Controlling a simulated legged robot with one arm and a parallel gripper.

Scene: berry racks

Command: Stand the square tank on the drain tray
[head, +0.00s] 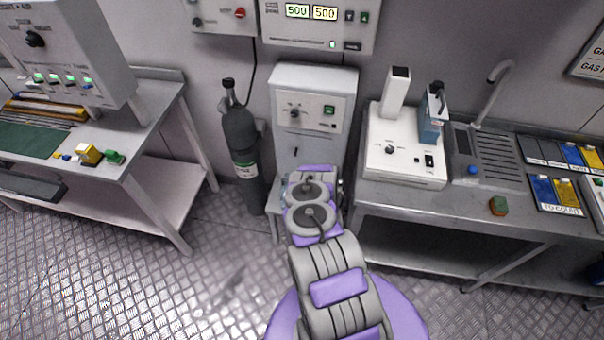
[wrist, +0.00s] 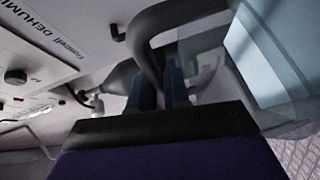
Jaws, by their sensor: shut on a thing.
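In the wrist view my gripper (wrist: 157,82) has its blue fingers closed around a dark curved handle. The handle appears to belong to a clear, pale blue tank (wrist: 272,62) at the right of that view. Only part of this tank shows, so its full shape cannot be told. In the head view my arm hides the gripper and the held tank, in front of the white dehumidifier cabinet. The grey ribbed drain tray (head: 487,154) lies on the right bench below a bent tap, well to the right of my arm. I see nothing standing on its ribs.
A white device (head: 404,155) with a blue dark-handled container (head: 432,118) stands just left of the tray. A green-and-brown block (head: 499,206) and labelled panels (head: 556,194) lie near the tray. A dark gas cylinder (head: 241,145) stands left of the dehumidifier (head: 311,98).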

